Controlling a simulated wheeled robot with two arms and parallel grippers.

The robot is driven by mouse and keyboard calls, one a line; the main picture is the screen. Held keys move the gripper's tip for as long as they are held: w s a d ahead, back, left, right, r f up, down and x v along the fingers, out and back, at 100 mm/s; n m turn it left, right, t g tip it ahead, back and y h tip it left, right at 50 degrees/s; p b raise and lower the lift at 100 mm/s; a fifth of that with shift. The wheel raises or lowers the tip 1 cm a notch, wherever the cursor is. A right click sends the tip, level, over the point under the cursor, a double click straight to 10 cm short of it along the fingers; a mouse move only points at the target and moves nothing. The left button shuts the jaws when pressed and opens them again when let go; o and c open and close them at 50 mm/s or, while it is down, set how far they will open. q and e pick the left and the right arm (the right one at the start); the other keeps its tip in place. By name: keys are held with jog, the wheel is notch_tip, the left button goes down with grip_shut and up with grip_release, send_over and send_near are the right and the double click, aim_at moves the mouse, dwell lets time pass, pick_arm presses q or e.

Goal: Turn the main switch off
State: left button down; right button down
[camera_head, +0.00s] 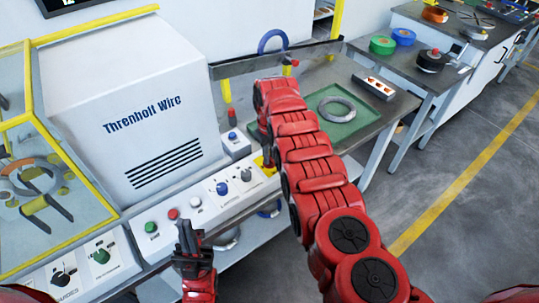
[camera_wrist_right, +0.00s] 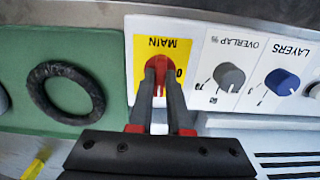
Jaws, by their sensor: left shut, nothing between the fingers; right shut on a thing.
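The main switch is a red knob (camera_wrist_right: 157,66) on a yellow plate marked MAIN (camera_wrist_right: 181,50), upside down in the right wrist view. My right gripper (camera_wrist_right: 159,84) is shut on the knob, with one finger on each side. My left gripper (camera_head: 186,236) is shut and empty, in front of the control panel's push buttons.
Beside the switch are a grey OVERLAP knob (camera_wrist_right: 229,76) and a blue LAYERS knob (camera_wrist_right: 282,81). A grey coil (camera_head: 337,109) lies on a green tray (camera_head: 350,128). Open floor lies to the right.

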jog(key=shift+n, duration=0.3)
jog(key=shift+w+r+n+p, duration=0.1)
jog(key=shift+n+p, duration=0.2)
jog(key=shift+n, duration=0.6)
jog(key=n+b, duration=0.1)
jog(key=n, duration=0.1)
jog(key=shift+n, duration=0.4)
jog(key=n+b, duration=0.6)
jog(key=n, duration=0.1)
jog(key=shift+f, duration=0.25)
jog(key=n+b, duration=0.1)
jog(key=n, duration=0.1)
jog(key=shift+r+n+b, duration=0.2)
jog(key=shift+n+b, duration=0.1)
jog(key=shift+n, duration=1.5)
jog(key=c, duration=0.9)
grip_release()
